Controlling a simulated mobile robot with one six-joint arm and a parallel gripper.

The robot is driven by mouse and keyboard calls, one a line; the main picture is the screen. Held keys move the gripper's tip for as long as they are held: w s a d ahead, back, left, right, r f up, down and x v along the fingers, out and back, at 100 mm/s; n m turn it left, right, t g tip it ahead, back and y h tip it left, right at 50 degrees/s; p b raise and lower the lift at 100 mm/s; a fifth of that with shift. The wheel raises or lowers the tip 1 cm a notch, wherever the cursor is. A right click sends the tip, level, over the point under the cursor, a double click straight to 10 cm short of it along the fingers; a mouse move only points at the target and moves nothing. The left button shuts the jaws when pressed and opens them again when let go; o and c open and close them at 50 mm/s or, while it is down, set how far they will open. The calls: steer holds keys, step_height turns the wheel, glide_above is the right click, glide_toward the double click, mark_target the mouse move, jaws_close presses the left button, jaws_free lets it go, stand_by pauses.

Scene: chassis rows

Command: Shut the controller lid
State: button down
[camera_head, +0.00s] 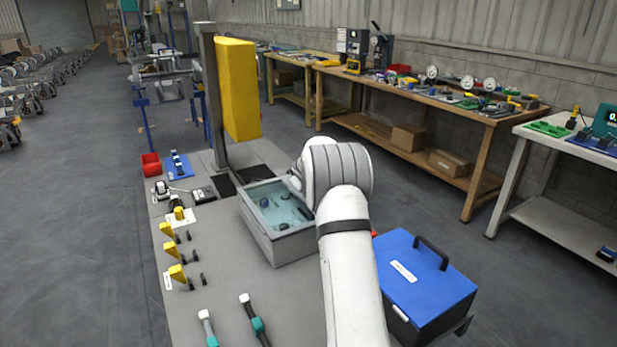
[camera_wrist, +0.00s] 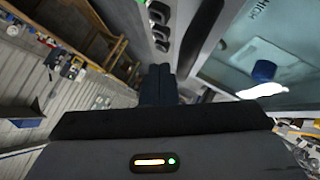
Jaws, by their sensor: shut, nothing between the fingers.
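The wrist view shows a teal panel (camera_wrist: 225,70) with a blue knob (camera_wrist: 264,71) and the word HIGH, beside a dark bar (camera_wrist: 199,38). I cannot clearly make out the lid or its angle; my arm hides the box's right side. My gripper (camera_wrist: 165,72) is shut and empty, close to the dark bar; contact cannot be told. The head view hides it behind my arm.
A blue case (camera_head: 425,275) with a black handle stands right of my arm. A yellow panel (camera_head: 237,90) hangs on a post behind the box. Some grey bench top is bare.

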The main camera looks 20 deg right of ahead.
stand_by(0.3)
steer(key=shift+r+p, duration=0.7)
steer(key=shift+p, duration=0.05)
steer(key=s+d+r+p, duration=0.2)
steer(key=s+r+p, duration=0.4)
steer(key=r, duration=0.3)
steer(key=shift+s+d+r+p, duration=0.25)
steer(key=shift+s+d+p, duration=0.1)
steer(key=shift+s+d, duration=0.05)
